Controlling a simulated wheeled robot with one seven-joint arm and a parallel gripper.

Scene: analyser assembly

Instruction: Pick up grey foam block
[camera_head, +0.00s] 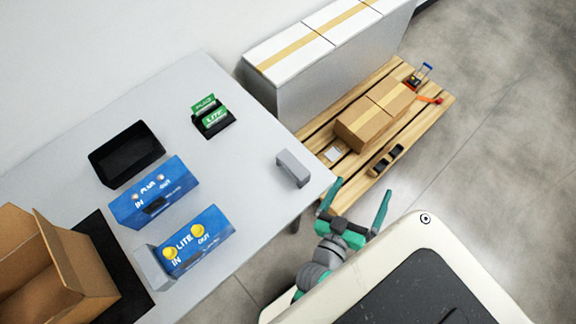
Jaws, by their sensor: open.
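A grey foam block (293,169) stands on the light grey table (245,185) near its right corner. A second grey block (151,267) stands against the left end of the blue LITE box (190,243), partly hidden by it. My gripper (361,190) has green fingers spread wide apart. It is open and empty, off the table's right corner and to the right of the first grey block, apart from it.
A blue box marked PLUS (153,196), a black tray (126,155) and green cards in a black holder (212,120) are on the table. An open cardboard box (45,265) is at lower left. A wooden pallet (425,115) with cartons lies beyond my gripper.

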